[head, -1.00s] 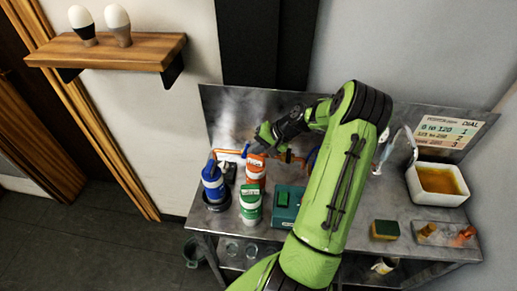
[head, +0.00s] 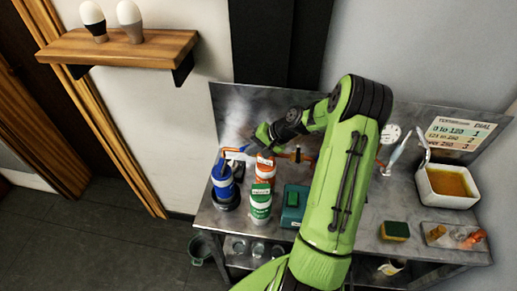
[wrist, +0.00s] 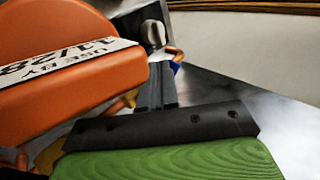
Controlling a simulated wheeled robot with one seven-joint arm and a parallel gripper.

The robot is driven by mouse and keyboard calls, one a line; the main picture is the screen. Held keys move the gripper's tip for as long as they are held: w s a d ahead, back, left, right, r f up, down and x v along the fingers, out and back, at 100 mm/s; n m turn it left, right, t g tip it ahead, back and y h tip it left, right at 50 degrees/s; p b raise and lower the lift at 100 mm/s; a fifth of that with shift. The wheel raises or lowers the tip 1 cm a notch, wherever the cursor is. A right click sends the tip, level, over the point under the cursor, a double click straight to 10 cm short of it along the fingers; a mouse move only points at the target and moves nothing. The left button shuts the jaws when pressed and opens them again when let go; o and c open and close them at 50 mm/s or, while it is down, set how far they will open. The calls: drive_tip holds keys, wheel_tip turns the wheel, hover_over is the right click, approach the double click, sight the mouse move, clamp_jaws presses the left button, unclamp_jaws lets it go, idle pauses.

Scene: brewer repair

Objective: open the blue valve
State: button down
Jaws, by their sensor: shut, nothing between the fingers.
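A small blue valve handle (head: 244,148) shows on the copper pipe (head: 229,150) at the back left of the metal bench. In the wrist view, a small blue patch (wrist: 175,66) by a copper pipe end, just beyond the fingertips, looks like this valve. My gripper (head: 255,142) is above and close to the handle in the head view. In the wrist view its dark fingers (wrist: 156,88) are together and empty. I cannot tell whether they touch the valve. Its exact handle angle is too small to read.
An orange canister (wrist: 65,70) stands very close beside the fingers. A green canister (head: 260,202) and a blue canister (head: 222,180) stand in front of the pipe. A teal box (head: 293,210) is to their right. A tray of amber liquid (head: 422,188) stands at the far right.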

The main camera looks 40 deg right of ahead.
drive_tip(key=shift+w+a, duration=0.35)
drive_tip(key=shift+w, duration=0.3)
drive_tip(key=shift+w+a, duration=0.3)
drive_tip(key=shift+w, duration=0.35)
drive_tip(key=w+m+t+h, duration=0.1)
drive_tip(key=m, duration=0.2)
drive_tip(key=shift+w+h, duration=0.2)
drive_tip(key=shift+h, duration=0.2)
drive_tip(key=shift+w+d+b, duration=0.1)
drive_tip(key=shift+w+b, duration=0.2)
drive_tip(key=shift+w, duration=0.1)
drive_tip(key=p+v, duration=0.1)
drive_tip(key=v, duration=1.4)
drive_tip(key=shift+s+r, duration=0.25)
drive_tip(key=shift+s, duration=0.1)
